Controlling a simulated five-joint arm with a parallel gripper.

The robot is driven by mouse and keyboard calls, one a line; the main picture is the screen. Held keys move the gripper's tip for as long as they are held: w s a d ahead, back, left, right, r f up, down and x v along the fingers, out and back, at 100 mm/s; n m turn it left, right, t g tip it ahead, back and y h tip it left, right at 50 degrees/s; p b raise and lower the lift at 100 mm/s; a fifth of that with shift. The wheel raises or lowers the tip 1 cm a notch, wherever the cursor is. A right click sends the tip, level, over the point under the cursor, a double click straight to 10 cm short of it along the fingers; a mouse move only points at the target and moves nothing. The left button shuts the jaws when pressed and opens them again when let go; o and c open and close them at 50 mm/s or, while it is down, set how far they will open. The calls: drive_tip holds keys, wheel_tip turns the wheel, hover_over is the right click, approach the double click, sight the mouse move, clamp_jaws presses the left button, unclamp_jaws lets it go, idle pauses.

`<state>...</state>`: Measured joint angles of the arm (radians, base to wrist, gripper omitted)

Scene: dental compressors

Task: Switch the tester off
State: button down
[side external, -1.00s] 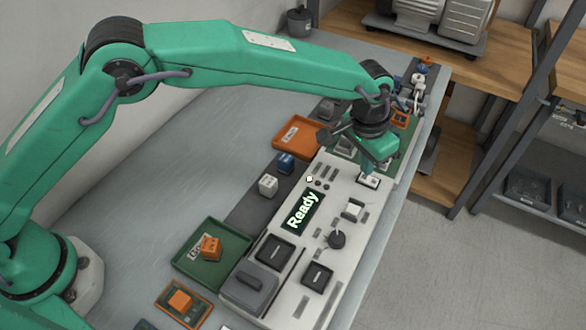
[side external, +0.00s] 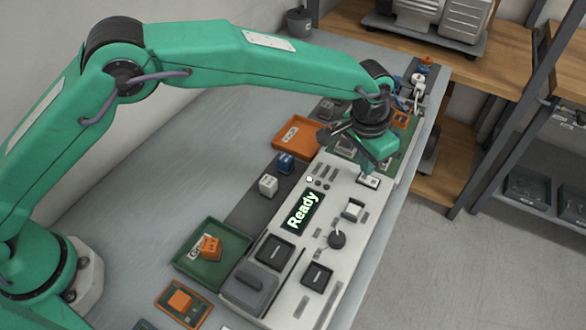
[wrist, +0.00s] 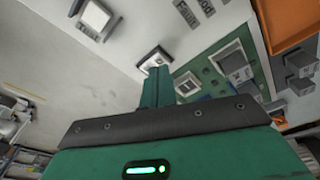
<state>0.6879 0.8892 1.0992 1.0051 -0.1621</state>
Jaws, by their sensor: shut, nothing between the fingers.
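The tester (side external: 268,240) is a long pale panel on the bench, with a dark display (side external: 303,211) reading "Ready" in lit letters. A small white rocker switch (side external: 368,181) in a dark frame sits near its far end. The switch also shows in the wrist view (wrist: 154,60), just beyond my fingertips. My gripper (side external: 367,171) is shut and empty, pointing down at the switch. Its closed fingers (wrist: 157,72) overlap the switch's near edge in the wrist view. I cannot tell whether they touch it. The fingers hide part of the switch.
An orange tray (side external: 297,136) and a green tray (side external: 196,265) lie left of the tester. Bare bench lies further left.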

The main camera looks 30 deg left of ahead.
sight(363, 176)
drive_tip(key=shift+f, duration=0.8)
idle(1.2)
drive_tip(key=shift+r, duration=3.55)
